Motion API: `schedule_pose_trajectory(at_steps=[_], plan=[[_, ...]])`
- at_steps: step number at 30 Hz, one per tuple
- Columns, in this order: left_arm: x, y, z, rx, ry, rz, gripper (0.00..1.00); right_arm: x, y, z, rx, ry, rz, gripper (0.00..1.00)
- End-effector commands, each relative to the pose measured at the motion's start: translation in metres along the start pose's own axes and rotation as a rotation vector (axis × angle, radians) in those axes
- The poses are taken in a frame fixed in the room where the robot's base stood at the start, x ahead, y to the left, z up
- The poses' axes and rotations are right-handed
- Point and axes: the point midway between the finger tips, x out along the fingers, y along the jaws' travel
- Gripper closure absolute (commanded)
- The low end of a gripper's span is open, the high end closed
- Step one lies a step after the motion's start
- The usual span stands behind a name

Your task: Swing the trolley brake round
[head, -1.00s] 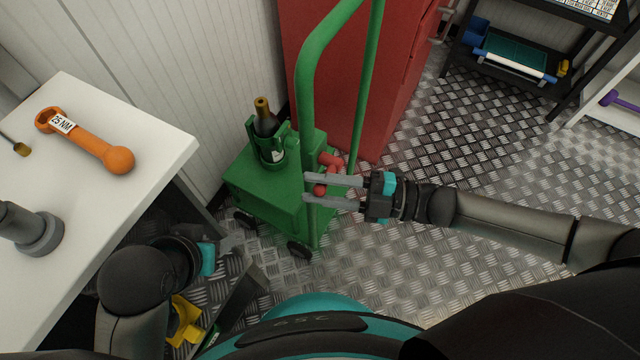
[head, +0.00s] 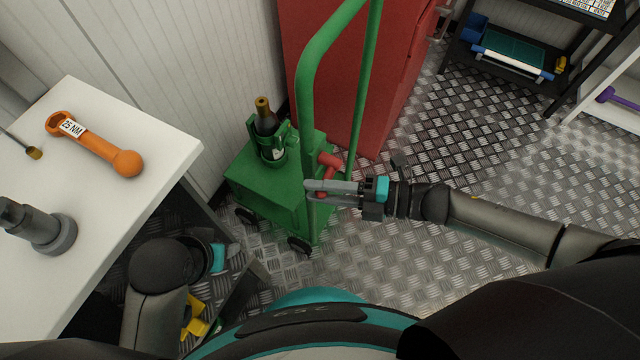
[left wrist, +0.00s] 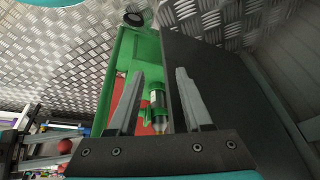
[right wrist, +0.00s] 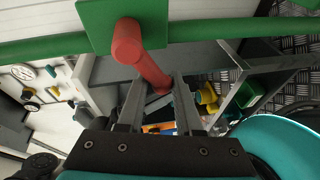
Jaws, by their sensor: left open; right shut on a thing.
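The green trolley (head: 265,195) stands on the floor beside the wall, with its tall tube handle rising in front. Its red brake lever (head: 330,160) sticks out on the right side; in the right wrist view the lever (right wrist: 145,62) slants down from a green plate to between the fingers. My right gripper (head: 312,191) is shut on the lever's free end, which its fingers partly hide in the head view. My left gripper (left wrist: 153,76) is open and empty; in the left wrist view the trolley (left wrist: 122,65) lies beyond its fingers.
A dark bottle (head: 265,117) stands in the trolley's holder. A red cabinet (head: 330,75) is close behind. A white table (head: 120,210) at left bears an orange wrench (head: 95,148). The metal floor (head: 420,140) to the right is mostly clear.

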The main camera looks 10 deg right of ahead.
Motion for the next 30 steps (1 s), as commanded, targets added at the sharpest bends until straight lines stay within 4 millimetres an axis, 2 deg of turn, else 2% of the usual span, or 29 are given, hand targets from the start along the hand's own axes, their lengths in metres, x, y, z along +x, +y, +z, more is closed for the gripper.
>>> schedule_pose_trajectory(at_steps=[1, 9, 24, 25, 30], plan=[[0.0016, 0.0003, 0.0006, 0.000, -0.003, 0.001, 0.50, -0.0018, -0.0053, 0.0019, -0.017, -0.013, -0.018, 1.00], [0.0080, 0.0005, 0.0035, 0.001, -0.012, 0.001, 0.50, -0.0018, -0.0098, 0.0052, -0.105, -0.030, -0.043, 1.00], [0.0093, 0.0007, 0.0040, 0.001, -0.012, 0.001, 0.50, -0.0021, -0.0111, 0.0064, -0.122, -0.034, -0.049, 1.00], [0.0093, 0.0007, 0.0040, 0.001, -0.012, 0.001, 0.50, -0.0022, -0.0111, 0.0065, -0.122, -0.034, -0.049, 0.62], [0.0093, 0.0008, 0.0040, 0.001, -0.013, 0.002, 0.50, -0.0015, -0.0093, 0.0060, -0.125, -0.031, -0.045, 0.43]])
